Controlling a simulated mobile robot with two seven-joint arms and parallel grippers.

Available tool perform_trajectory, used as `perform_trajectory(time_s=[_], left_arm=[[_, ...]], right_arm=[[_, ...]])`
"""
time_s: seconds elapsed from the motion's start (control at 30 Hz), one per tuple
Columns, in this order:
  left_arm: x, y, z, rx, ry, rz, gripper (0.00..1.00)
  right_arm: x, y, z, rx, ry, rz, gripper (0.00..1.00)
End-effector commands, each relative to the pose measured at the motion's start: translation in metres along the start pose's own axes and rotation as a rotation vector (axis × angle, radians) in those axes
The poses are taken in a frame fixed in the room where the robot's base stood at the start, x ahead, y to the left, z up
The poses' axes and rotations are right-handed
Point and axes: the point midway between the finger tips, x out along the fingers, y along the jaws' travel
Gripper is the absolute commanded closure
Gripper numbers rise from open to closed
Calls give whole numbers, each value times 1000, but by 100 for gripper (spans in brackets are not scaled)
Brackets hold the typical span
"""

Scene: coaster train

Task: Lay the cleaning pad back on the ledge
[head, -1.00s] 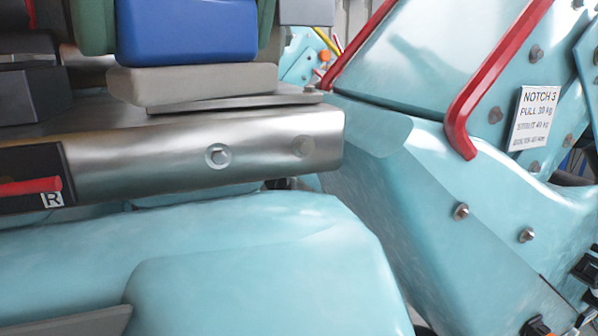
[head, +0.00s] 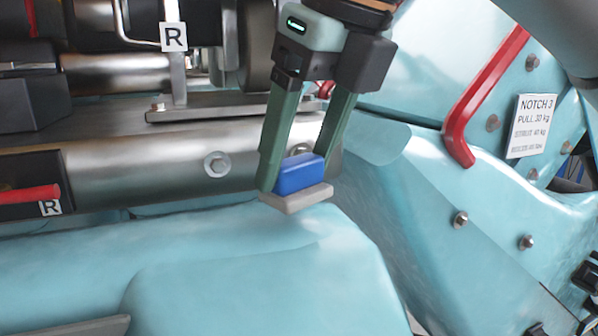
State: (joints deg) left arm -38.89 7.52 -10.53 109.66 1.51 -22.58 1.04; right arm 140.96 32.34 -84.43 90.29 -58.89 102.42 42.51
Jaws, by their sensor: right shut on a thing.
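The cleaning pad has a blue grip block (head: 300,174) on a pale grey-beige base (head: 297,198). My right gripper (head: 294,178) comes down from the top with green fingers, shut on the blue block from both sides. The pad is slightly tilted in the picture, in front of the right end of the steel beam (head: 130,165) and over the far edge of the teal moulded surface (head: 230,270). I cannot tell whether its base touches that surface. Which surface is the ledge is not marked. My left gripper is not in view.
A red bent bar (head: 480,100) and a white "NOTCH 3" label (head: 530,126) are on the teal panel at right. A red lever (head: 28,194) beside an "R" tag is at left. A metal bracket plate (head: 215,107) lies on the beam.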

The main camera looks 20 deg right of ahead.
Motion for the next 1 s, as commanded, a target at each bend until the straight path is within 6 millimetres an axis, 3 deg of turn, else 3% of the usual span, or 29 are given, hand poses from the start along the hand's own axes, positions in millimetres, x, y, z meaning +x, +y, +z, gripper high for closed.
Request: perform_trajectory(time_s=[0.17, 0.53, 0.57, 0.8, 1.0], left_arm=[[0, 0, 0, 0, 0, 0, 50], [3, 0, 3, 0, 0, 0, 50], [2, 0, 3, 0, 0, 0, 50], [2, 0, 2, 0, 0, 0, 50], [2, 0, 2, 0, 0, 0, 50]], right_arm=[[17, 0, -8, 1, 0, 1, 100], [22, 1, -10, 1, 0, 2, 100], [22, 1, -10, 1, 0, 2, 30], [20, 1, -9, 1, 0, 1, 3], [20, 1, -9, 0, 0, 1, 1]])
